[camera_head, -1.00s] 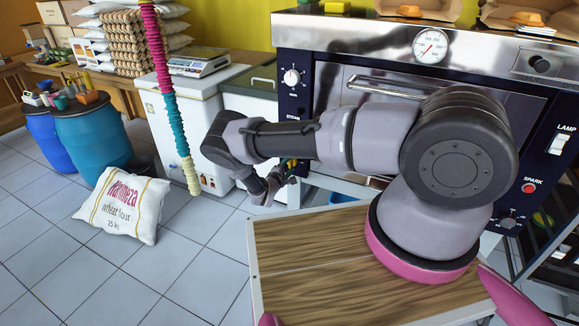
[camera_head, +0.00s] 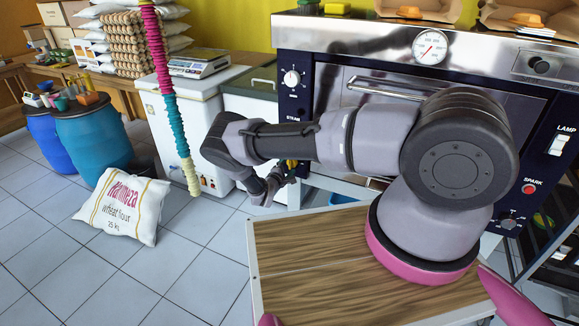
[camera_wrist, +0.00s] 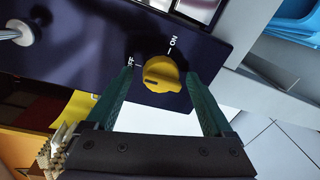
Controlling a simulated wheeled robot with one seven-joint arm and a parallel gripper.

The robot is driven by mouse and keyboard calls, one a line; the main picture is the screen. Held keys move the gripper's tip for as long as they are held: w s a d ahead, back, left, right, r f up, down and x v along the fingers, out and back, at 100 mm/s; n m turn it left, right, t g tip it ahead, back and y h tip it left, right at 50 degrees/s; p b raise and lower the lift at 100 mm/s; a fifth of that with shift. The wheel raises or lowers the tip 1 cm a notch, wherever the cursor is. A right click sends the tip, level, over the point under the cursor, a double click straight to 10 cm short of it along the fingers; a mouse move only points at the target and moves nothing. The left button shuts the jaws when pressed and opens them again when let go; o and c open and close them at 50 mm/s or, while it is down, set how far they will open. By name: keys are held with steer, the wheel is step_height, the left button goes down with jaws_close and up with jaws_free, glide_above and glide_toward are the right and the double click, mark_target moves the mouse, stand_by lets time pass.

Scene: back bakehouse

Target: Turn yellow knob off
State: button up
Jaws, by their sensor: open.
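The yellow knob (camera_wrist: 162,74) is on a dark blue panel in the wrist view. White ON lettering shows above it and part of the OFF lettering shows at its left. A dark line marks its face, but I cannot tell for sure which label it points to. My gripper (camera_wrist: 160,78) is open, with one green finger on each side of the knob. Gaps show between the fingers and the knob; depth is hard to judge. In the head view my gripper (camera_head: 283,172) is small at the oven's lower left, and the knob is not clearly visible.
The steel-topped oven (camera_head: 420,85) stands behind my arm, with a white dial knob (camera_head: 292,78) on its left panel. A white chest freezer (camera_head: 185,110) stands left of it. A flour sack (camera_head: 123,205) lies on the tiled floor. A pale metal stalk (camera_wrist: 18,32) juts from the panel.

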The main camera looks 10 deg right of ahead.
steer(key=v, duration=1)
steer(key=shift+s+a, duration=0.25)
steer(key=s+d+r+m+g+y, duration=0.15)
steer(key=d+r+m+g, duration=0.3)
steer(key=r, duration=0.85)
steer(key=s+d+r+m+g+y, duration=0.1)
steer(key=s+d+r+m+g, duration=0.3)
steer(key=r, duration=0.8)
steer(key=s+d+r+m+g+y, duration=0.1)
steer(key=s+d+r+m+g, duration=0.3)
steer(key=r, duration=0.9)
steer(key=s+r+m+t+y, duration=0.5)
steer(key=s+r+y, duration=0.3)
steer(key=s+r, duration=1.4)
steer(key=shift+a+r+m+t, duration=0.3)
steer(key=shift+r+t, duration=0.25)
steer(key=shift+r, duration=0.25)
